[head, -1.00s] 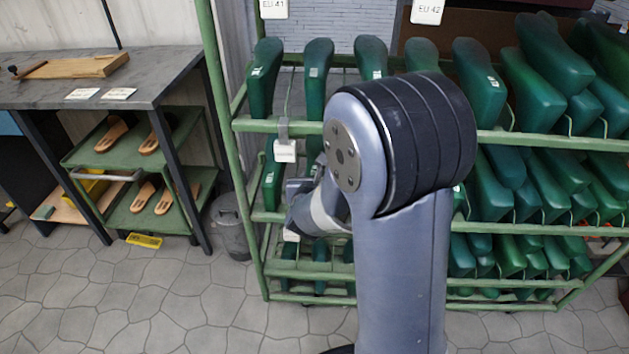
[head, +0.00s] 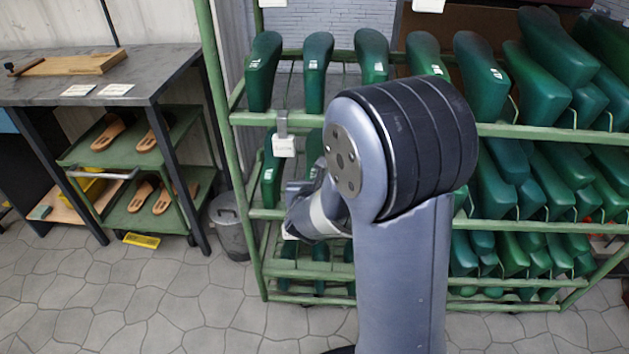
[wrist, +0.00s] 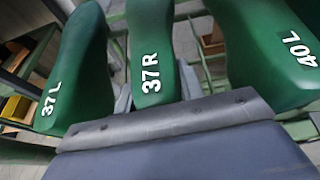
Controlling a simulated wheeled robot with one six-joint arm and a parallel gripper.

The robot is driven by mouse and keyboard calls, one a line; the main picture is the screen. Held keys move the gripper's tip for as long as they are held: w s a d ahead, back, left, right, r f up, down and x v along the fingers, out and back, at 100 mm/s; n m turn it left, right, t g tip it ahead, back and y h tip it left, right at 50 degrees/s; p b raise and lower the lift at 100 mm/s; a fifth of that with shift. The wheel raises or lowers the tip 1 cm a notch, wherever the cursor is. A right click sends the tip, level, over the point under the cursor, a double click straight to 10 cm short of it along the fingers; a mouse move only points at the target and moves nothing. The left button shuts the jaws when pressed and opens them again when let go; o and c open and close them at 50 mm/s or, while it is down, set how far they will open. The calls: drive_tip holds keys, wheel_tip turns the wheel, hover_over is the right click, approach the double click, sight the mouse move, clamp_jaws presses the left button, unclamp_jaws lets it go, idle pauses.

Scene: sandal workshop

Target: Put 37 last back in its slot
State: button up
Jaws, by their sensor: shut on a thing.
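A green last marked 37 R (wrist: 150,60) stands in the middle of the wrist view. My gripper (wrist: 154,90) is shut on it, with a grey finger on either side. A green last marked 37 L (wrist: 78,70) is just left of it, and one marked 40 L (wrist: 268,55) is to its right. In the head view my gripper is at the left of the rack's middle tier, and my arm hides most of it. The lower end of the held last and any slot under it are hidden.
The green rack (head: 250,118) holds many green lasts in tiers, close together on the right. A white tag (head: 284,147) hangs from its upper rail. A workbench (head: 150,80), a sandal cart (head: 195,185) and a grey bin (head: 228,225) stand left. The front floor is clear.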

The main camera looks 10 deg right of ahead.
drive_tip(key=shift+f+b, duration=0.25)
drive_tip(key=shift+b, duration=0.2)
idle(0.4)
drive_tip(key=o, duration=1.2)
drive_tip(key=shift+f, duration=0.1)
drive_tip(key=p+v, duration=0.3)
drive_tip(key=v, duration=0.8)
drive_tip(key=shift+w, duration=0.1)
